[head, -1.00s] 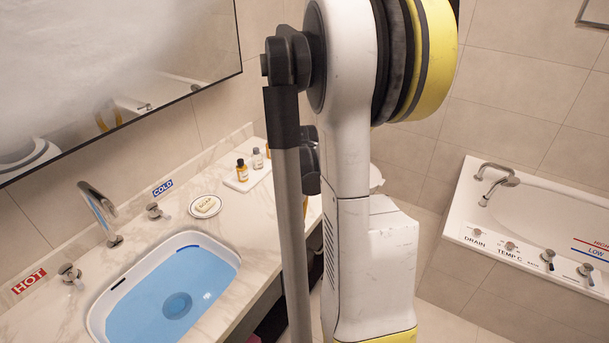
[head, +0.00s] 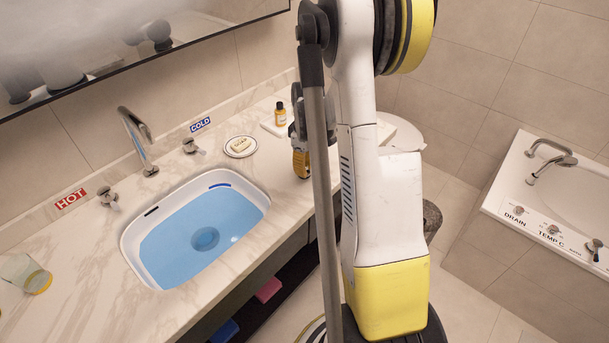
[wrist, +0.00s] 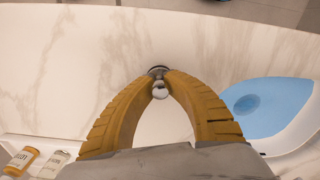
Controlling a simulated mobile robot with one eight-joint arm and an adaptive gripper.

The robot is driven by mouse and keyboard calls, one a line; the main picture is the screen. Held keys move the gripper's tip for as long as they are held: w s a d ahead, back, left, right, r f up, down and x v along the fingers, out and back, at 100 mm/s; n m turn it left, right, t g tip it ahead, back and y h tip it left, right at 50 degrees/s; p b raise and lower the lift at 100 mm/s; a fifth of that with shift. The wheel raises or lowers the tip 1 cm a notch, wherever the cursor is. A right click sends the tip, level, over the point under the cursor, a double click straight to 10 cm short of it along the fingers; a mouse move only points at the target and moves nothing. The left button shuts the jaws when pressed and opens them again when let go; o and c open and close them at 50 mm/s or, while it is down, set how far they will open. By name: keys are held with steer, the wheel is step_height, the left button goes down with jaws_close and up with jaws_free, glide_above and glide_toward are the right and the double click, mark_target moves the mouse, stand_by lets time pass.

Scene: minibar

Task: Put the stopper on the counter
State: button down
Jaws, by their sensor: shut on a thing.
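My gripper (wrist: 159,78) is shut on the stopper (wrist: 160,90), a small shiny metal piece with a round knob and a dark rim, between the yellow fingertips. In the wrist view the marble counter (wrist: 85,75) lies below it; I cannot tell whether the stopper touches it. In the head view the gripper's yellow fingers (head: 301,164) show by the front edge of the counter (head: 262,163), right of the sink, partly behind my arm. The stopper cannot be made out there.
The sink (head: 133,243) holds blue water, with a round drain at its bottom. A soap dish (head: 241,152), a small amber bottle (head: 280,114) and a tilted glass (head: 24,272) are on the counter. A bathtub (head: 560,205) is at the right.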

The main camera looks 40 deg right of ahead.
steer(key=shift+f, duration=0.85)
steer(key=shift+f, duration=0.15)
steer(key=c, duration=1.4)
jaws_free()
steer(key=r+p, duration=0.1)
steer(key=r, duration=0.3)
steer(key=r+p, duration=0.1)
steer(key=r, duration=0.3)
steer(key=r+p, duration=0.1)
steer(key=r, duration=0.3)
steer(key=shift+s+r+p, duration=0.25)
steer(key=shift+p, duration=0.05)
steer(key=s+a+r+m+t, duration=0.1)
steer(key=s+a+r, duration=0.1)
steer(key=a+r, duration=0.35)
steer(key=s+a+r+m+t+h, duration=0.1)
steer(key=s+a+r+t, duration=0.15)
steer(key=a, duration=0.65)
steer(key=s+a+r+m+t, duration=0.1)
steer(key=a+r, duration=0.3)
steer(key=a, duration=0.4)
steer(key=s+a+t, duration=0.1)
steer(key=s+a, duration=0.2)
steer(key=s+a+m+t, duration=0.1)
steer(key=s+a, duration=0.1)
steer(key=a, duration=0.1)
steer(key=shift+s+a+y, duration=0.4)
